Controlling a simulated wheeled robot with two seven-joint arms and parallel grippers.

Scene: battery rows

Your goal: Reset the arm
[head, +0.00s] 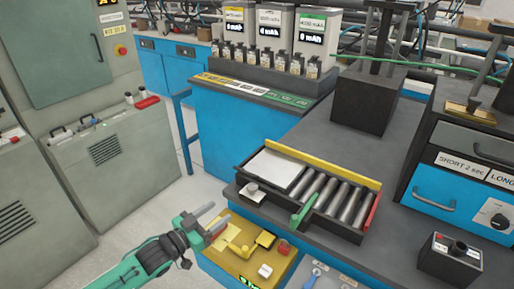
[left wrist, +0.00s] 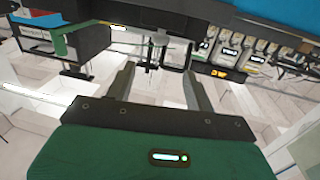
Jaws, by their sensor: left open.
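My left gripper (head: 211,219) comes in from the lower left of the head view, on a green and black arm. Its two grey fingers are apart with nothing between them. It is in front of the workbench, near a yellow device (head: 243,251) on the bench's lower left. In the left wrist view the open fingers (left wrist: 158,85) also show empty, with the benches beyond them. My right gripper does not show in either view.
A black tray (head: 247,186) with metal cylinders sits on the dark bench (head: 335,142). Behind it, several small batteries (head: 265,58) stand in a row under displays. A blue drawer unit (head: 433,193) and a black box (head: 449,262) are at right. Grey cabinets (head: 120,150) stand at left; floor between is clear.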

